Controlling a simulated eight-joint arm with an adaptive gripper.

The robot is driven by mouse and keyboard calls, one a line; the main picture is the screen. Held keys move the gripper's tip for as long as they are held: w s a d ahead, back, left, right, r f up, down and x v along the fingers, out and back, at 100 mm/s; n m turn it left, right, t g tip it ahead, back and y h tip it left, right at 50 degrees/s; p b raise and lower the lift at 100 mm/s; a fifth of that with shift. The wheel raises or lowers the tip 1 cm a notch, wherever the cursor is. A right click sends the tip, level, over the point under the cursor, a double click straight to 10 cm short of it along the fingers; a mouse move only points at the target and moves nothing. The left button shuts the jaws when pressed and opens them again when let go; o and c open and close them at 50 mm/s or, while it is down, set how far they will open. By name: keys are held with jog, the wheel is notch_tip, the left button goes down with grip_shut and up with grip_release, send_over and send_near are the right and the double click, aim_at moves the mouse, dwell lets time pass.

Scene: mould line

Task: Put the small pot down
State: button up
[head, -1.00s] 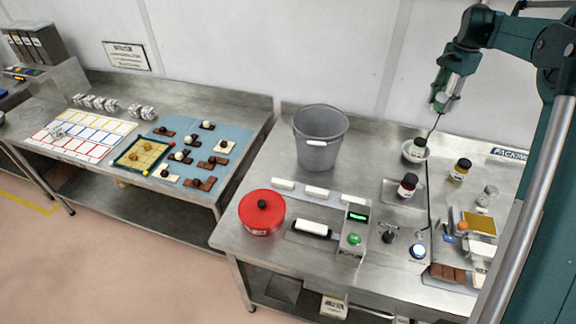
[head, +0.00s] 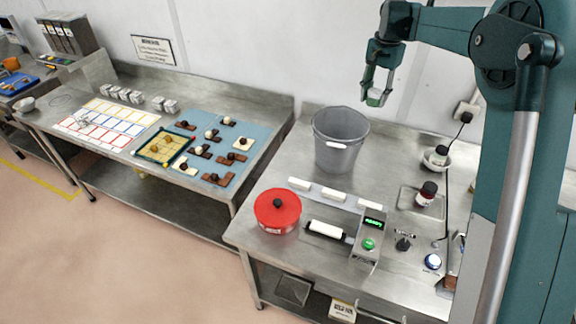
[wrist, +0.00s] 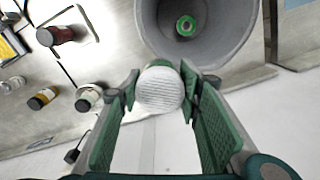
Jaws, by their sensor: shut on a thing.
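My gripper (head: 377,92) is raised near the back wall, above and a little right of the grey bucket (head: 340,145) in the head view. Its jaws are shut on a small pot (head: 375,100), which looks pale with some green. In the wrist view the pot (wrist: 160,89) shows as a round, whitish, ribbed end between the green fingers (wrist: 160,95). The pot is clear of the bench. The bucket's open mouth (wrist: 235,30) lies just beyond the pot in the wrist view, and a green ring (wrist: 186,26) shows inside it.
A red lidded pot (head: 278,212) stands at the bench's front left. A dark bottle (head: 427,190) and a bottle in a white bowl (head: 438,153) stand right of the bucket. White blocks (head: 333,194) lie before it. Bare steel (head: 385,165) shows between bucket and bottles.

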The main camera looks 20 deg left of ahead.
jog(key=s+a+n, duration=0.2)
jog(key=s+a, duration=0.2)
jog(key=a, duration=0.4)
jog(key=s+a+n, duration=0.1)
jog(key=s+a, duration=0.3)
jog(key=a, duration=0.4)
jog(key=n, duration=0.3)
send_over(288, 165)
notch_tip(288, 165, down, 18)
jog(key=shift+w+f, duration=0.1)
jog(key=shift+f, duration=0.05)
jog(key=shift+f, duration=3)
jog(key=shift+f, duration=1.9)
jog(key=shift+f, duration=0.2)
